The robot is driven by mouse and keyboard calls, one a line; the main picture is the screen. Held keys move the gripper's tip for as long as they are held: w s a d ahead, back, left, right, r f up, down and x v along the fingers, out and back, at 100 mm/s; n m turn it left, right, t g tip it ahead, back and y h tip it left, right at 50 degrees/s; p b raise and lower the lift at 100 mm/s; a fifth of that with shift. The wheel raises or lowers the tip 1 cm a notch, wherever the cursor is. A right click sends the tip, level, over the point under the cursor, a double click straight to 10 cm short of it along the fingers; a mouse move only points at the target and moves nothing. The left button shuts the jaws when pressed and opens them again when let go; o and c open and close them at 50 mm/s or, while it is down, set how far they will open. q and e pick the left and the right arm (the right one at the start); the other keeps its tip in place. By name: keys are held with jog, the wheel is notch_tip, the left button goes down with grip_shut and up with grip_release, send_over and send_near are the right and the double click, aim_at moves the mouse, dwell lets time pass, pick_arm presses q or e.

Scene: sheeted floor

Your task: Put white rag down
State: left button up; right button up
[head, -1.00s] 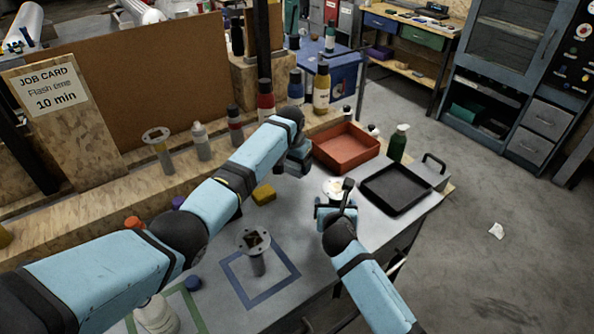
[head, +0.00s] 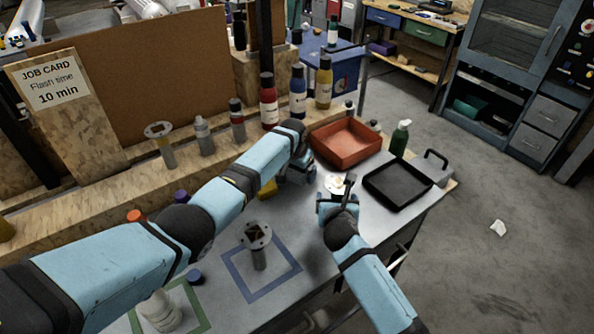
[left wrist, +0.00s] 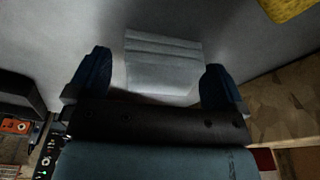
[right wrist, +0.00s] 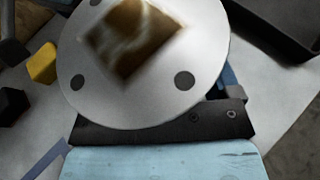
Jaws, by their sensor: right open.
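In the left wrist view the white rag (left wrist: 163,62), a pale folded cloth, lies on the grey bench top. My left gripper (left wrist: 155,80) is open, with one blue finger on each side of the rag and a gap at each side. In the head view my left gripper (head: 298,172) is low over the bench by the red tray, and I cannot make out the rag there. My right gripper (head: 338,198) is open at a white flanged piece (right wrist: 200,70), whose round plate hides the fingertips in the right wrist view.
A red tray (head: 318,143), a black tray (head: 370,183) and a green bottle (head: 399,140) stand beyond the grippers. A yellow block (head: 267,188) is partly behind my left arm. Another flanged piece (head: 258,257) stands in a blue-outlined square. Bottles line the back ledge.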

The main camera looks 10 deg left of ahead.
aim_at(294, 174)
pick_arm(q)
jog(key=shift+r, duration=0.1)
notch_tip(294, 174, up, 12)
jog(key=s, duration=0.1)
jog(key=shift+s+a, duration=0.35)
jog(key=shift+a, duration=0.05)
jog(key=shift+o, duration=0.3)
jog(key=f, duration=0.4)
jog(key=w+f, duration=0.1)
jog(key=f, duration=0.7)
jog(key=shift+w+d+f, duration=0.1)
jog(key=shift+w+d, duration=0.25)
jog(key=shift+d, duration=0.05)
jog(key=c, duration=1.1)
jog(key=shift+o, duration=0.2)
